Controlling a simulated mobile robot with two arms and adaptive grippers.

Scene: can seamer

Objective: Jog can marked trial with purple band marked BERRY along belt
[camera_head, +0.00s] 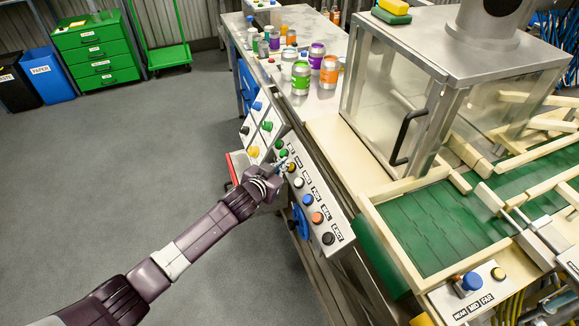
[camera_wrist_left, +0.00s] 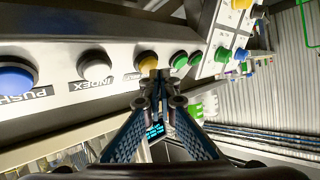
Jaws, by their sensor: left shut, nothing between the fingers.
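A can with a purple band (camera_head: 317,54) stands among other cans on the metal bench; its label is too small to read. The green belt (camera_head: 440,225) lies at the right, with no can visible on its open part. My left gripper (camera_head: 284,164) is shut and empty at the slanted button panel (camera_head: 343,215). In the left wrist view its closed fingertips (camera_wrist_left: 156,88) are at a yellow button (camera_wrist_left: 147,60); I cannot tell whether they touch it. The white INDEX button (camera_wrist_left: 95,66) and blue PUSH button (camera_wrist_left: 16,78) are beside it. My right gripper is not in view.
The glass-walled seamer housing (camera_head: 395,90) with a black handle stands beyond the panel. Orange (camera_head: 317,217) and black (camera_head: 328,238) buttons continue down the panel. A smaller box with a blue knob (camera_head: 471,281) is at the lower right. The grey floor at left is clear.

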